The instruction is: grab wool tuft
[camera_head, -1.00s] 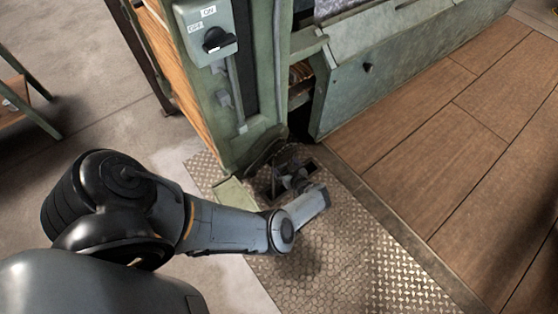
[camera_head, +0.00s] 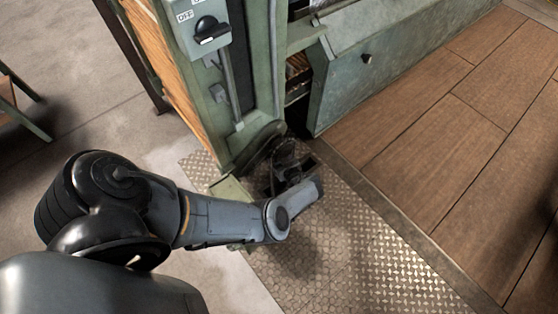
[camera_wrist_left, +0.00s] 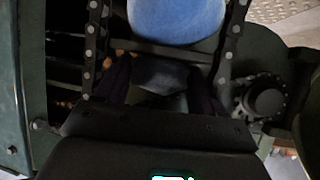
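A rounded, soft-looking blue mass (camera_wrist_left: 178,18) is at the top of the left wrist view. It may be the wool tuft, but I cannot tell for sure. My left gripper (camera_wrist_left: 160,92) has its two dark fingers apart, with a dim blue-grey surface showing between them; I see no finger closed on it. In the head view my left gripper (camera_head: 286,168) is low at the foot of the green machine (camera_head: 245,155), dark and partly hidden by my wrist. No wool can be made out in the head view. My right gripper is not in view.
Dotted chain-like strips (camera_wrist_left: 90,45) flank the blue mass, with a dark toothed wheel (camera_wrist_left: 262,98) to the right. A switch box (camera_head: 205,28) is on the machine post. A metal tread plate (camera_head: 345,240) and wooden planks (camera_head: 440,140) lie to the right.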

